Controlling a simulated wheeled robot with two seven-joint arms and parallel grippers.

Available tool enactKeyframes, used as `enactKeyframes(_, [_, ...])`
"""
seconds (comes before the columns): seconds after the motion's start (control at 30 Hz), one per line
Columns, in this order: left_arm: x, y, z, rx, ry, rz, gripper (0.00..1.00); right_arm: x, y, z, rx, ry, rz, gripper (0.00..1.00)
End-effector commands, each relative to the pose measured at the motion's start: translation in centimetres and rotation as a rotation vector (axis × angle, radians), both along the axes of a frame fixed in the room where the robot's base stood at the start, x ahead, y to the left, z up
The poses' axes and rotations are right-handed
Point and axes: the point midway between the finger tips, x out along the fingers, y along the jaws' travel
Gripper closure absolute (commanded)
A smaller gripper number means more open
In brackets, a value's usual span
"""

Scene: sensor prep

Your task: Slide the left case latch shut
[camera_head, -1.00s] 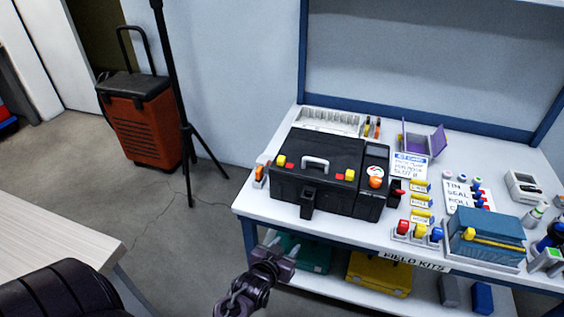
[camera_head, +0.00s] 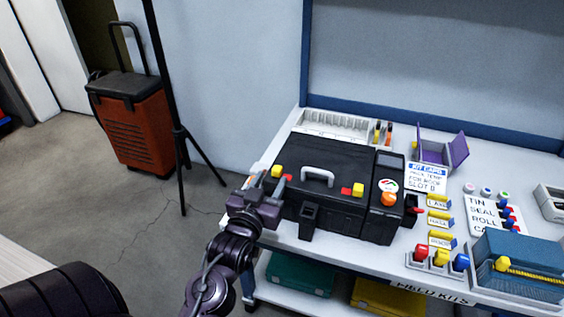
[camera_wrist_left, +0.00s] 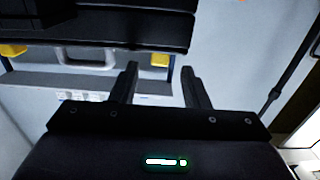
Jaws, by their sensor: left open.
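The black case (camera_head: 330,165) sits on the white bench with its lid down and a pale handle (camera_head: 317,175) at the front. The left case latch (camera_head: 277,171) is a yellow slider with a red patch to its right. My left gripper (camera_head: 268,184) is at the case's front left corner, just in front of this latch, open and empty. In the left wrist view the latch (camera_wrist_left: 160,60) shows between the open fingertips (camera_wrist_left: 159,72), beyond them; I cannot tell whether they touch it. The right case latch (camera_head: 358,189) is yellow, also beside a red patch. My right gripper is not in view.
A white slotted rack (camera_head: 345,126) stands behind the case. An orange knob (camera_head: 389,199), yellow labelled tags (camera_head: 439,220) and a blue box (camera_head: 520,260) lie to the right. A tripod (camera_head: 180,130) and an orange trolley case (camera_head: 138,125) stand on the floor left of the bench.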

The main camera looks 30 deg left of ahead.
Motion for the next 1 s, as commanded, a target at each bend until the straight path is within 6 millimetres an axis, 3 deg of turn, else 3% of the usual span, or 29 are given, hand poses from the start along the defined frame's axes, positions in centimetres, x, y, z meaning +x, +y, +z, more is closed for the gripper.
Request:
enactKeyframes(0.5, [6.6,1.6,0.0,0.001,-0.001,-0.001,0.58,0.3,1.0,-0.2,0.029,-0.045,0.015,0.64])
enactKeyframes(0.87, [7.2,1.7,0.0,0.001,0.001,-0.001,0.58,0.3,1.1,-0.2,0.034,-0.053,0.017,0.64])
enactKeyframes(1.0, [7.2,1.7,0.0,0.001,0.001,-0.001,0.73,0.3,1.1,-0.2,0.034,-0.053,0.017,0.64])
